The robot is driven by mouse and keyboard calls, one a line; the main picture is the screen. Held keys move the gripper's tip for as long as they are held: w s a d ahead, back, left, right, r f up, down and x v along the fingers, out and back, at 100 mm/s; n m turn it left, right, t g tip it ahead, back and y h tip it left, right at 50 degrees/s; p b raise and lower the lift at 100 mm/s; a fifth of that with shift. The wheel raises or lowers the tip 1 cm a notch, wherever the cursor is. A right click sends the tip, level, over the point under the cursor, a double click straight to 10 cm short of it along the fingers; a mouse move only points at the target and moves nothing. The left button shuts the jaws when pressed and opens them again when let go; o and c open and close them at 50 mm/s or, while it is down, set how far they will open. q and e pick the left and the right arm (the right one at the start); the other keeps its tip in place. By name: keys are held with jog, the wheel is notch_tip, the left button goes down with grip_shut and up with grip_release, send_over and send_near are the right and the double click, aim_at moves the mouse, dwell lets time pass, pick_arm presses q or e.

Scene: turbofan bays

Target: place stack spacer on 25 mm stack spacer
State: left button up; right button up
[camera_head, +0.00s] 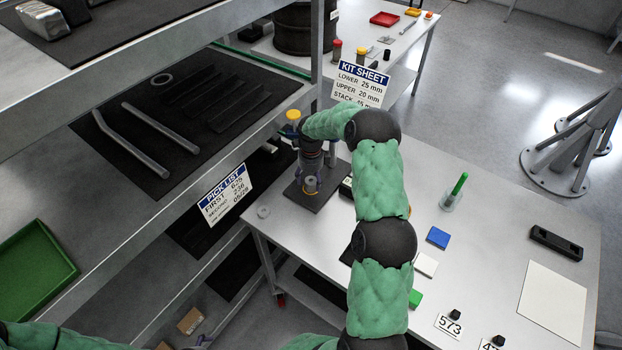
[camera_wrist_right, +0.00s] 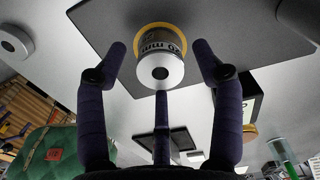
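A cylindrical spacer labelled 20 mm (camera_wrist_right: 160,68) shows in the right wrist view, with a grey end face and a dark centre hole. A yellow-orange ring (camera_wrist_right: 172,27) shows behind it; I cannot tell whether this belongs to a separate 25 mm spacer. In the head view a yellow-ringed piece (camera_head: 310,185) stands on a dark plate (camera_head: 325,197). My right gripper (camera_wrist_right: 160,60) is open, its dark fingers on both sides of the labelled spacer with visible gaps. In the head view it hangs just above the plate (camera_head: 310,162). My left gripper is not clearly visible.
The kit sheet (camera_head: 360,84) reads lower 25 mm, upper 20 mm. A grey ring (camera_head: 263,212) lies at the table's left edge. Shelf post (camera_head: 317,45) and pick list sign (camera_head: 225,194) are close by on the left. Blue (camera_head: 438,237) and white blocks (camera_head: 425,264) lie right of my arm.

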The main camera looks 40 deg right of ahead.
aim_at(312, 180)
jog(key=shift+r, duration=0.15)
notch_tip(312, 180, up, 12)
jog(key=p, duration=0.1)
dwell(0.5)
jog(key=shift+d, duration=0.1)
